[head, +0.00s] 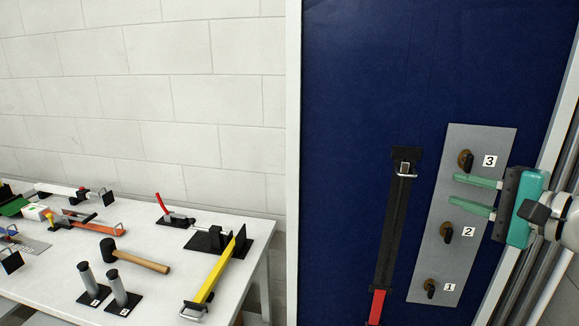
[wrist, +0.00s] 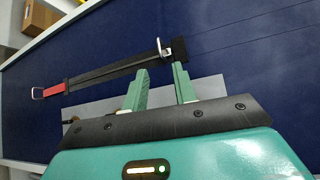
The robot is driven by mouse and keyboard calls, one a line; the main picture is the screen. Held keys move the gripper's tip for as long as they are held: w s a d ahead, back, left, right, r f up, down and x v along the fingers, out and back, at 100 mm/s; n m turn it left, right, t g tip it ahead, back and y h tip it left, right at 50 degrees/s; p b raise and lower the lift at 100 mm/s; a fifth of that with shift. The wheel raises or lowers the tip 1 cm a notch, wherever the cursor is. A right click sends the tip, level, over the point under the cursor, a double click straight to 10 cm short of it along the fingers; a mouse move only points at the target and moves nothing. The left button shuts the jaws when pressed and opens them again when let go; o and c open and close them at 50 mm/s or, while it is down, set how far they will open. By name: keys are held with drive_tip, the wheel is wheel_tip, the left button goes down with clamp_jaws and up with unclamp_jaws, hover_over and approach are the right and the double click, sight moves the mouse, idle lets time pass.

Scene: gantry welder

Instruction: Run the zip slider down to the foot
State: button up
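The zip is a black strip (head: 389,235) running down the blue panel, with a red section (head: 376,306) at its lower end. Its slider, a small metal piece with a wire loop (head: 405,170), sits near the top, just under a black end patch. In the wrist view the slider (wrist: 163,50) lies just beyond my fingertips, and the red end (wrist: 54,90) is at the left. My gripper (head: 449,191) has two green fingers, spread apart with nothing between them. It is to the right of the strip, in front of the grey plate, and apart from the slider.
The grey plate (head: 440,265) carries three dark knobs labelled 1, 2 and 3, close by my gripper. A white table (head: 150,295) at the left holds a mallet (head: 135,257), a yellow bar (head: 215,270) and other tools. The blue panel left of the strip is clear.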

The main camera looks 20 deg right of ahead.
sight(410, 176)
drive_tip(key=x, duration=1.2)
drive_tip(key=shift+c, duration=0.2)
clamp_jaws()
